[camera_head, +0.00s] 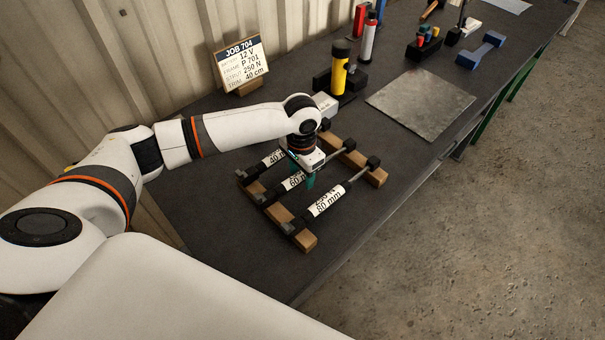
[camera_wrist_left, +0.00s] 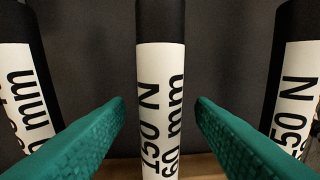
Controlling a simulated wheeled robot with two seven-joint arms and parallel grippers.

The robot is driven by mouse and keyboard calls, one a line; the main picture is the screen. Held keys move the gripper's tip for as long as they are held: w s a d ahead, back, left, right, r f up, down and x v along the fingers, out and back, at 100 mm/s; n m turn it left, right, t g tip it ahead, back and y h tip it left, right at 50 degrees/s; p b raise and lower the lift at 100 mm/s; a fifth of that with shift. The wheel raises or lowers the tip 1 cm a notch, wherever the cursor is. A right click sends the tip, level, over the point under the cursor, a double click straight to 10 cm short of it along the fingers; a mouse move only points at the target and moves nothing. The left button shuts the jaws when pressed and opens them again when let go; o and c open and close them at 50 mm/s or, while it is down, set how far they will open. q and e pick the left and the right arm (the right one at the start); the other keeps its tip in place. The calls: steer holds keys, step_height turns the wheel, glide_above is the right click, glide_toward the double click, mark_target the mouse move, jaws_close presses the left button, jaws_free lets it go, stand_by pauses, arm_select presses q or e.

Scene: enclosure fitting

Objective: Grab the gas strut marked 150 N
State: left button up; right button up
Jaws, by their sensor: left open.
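Three gas struts lie side by side on a wooden rack (camera_head: 307,243). The middle strut (camera_head: 292,181) has a white label reading 150 N, 60 mm in the left wrist view (camera_wrist_left: 160,75). A near strut (camera_head: 325,202) reads 80 mm, its force line apparently 250 N. A far strut (camera_head: 271,159) reads 40 mm, its force hidden. My left gripper (camera_wrist_left: 160,102), with teal fingers, is open over the middle strut, one finger to each side and a gap on both sides. My right gripper is not in view.
A job card (camera_head: 240,62) stands by the corrugated wall. A yellow cylinder (camera_head: 340,68) in a black holder is behind the rack. A flat metal plate (camera_head: 420,102) lies beyond it. The bench front is clear.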

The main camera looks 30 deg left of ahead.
arm_select(q)
jaws_close()
